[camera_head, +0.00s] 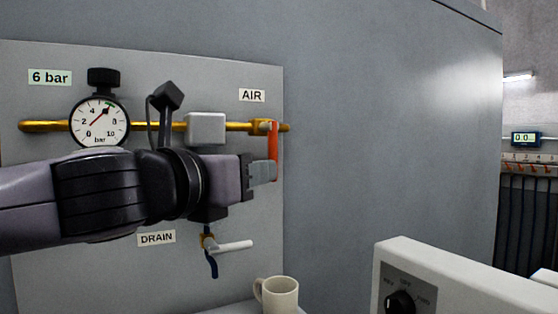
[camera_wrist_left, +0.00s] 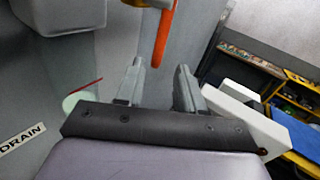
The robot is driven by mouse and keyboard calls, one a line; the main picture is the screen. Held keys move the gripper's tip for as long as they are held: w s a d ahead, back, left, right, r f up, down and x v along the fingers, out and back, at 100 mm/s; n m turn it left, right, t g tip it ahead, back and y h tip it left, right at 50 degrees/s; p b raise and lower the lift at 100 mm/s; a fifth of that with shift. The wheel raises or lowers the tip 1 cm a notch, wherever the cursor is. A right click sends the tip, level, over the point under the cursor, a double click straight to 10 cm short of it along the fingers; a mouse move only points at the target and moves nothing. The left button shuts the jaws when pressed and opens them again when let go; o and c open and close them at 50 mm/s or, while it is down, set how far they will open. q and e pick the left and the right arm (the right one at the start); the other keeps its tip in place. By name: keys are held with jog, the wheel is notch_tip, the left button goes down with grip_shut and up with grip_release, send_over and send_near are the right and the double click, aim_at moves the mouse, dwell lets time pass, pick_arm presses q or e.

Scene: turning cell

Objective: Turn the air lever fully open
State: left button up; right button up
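The orange air lever (camera_head: 273,141) hangs straight down from the right end of the brass pipe (camera_head: 165,126), under the AIR label (camera_head: 252,95). It also shows in the left wrist view (camera_wrist_left: 165,35), with its lower end just ahead of the gap between my fingers. My left gripper (camera_head: 264,171) is at the lever's lower part in the head view. In the left wrist view the left gripper (camera_wrist_left: 160,82) has its fingers apart with nothing held between them. Whether a finger touches the lever I cannot tell. My right gripper is not in view.
A pressure gauge (camera_head: 99,122) and a grey block (camera_head: 206,128) sit on the pipe. A mug (camera_head: 280,294) stands below. A white control box (camera_head: 455,285) is at lower right.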

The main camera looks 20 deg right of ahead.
pick_arm(q)
jog(key=shift+r+p+x, duration=0.2)
jog(key=shift+p+x, duration=0.1)
jog(key=shift+x, duration=0.9)
jog(key=shift+r+p+x, duration=0.15)
jog(key=shift+p+x, duration=0.15)
jog(key=shift+x, duration=0.9)
jog(key=shift+r+p+x, duration=0.2)
jog(key=shift+p+x, duration=0.1)
jog(key=shift+x, duration=0.9)
jog(key=shift+a, duration=0.1)
grip_shut()
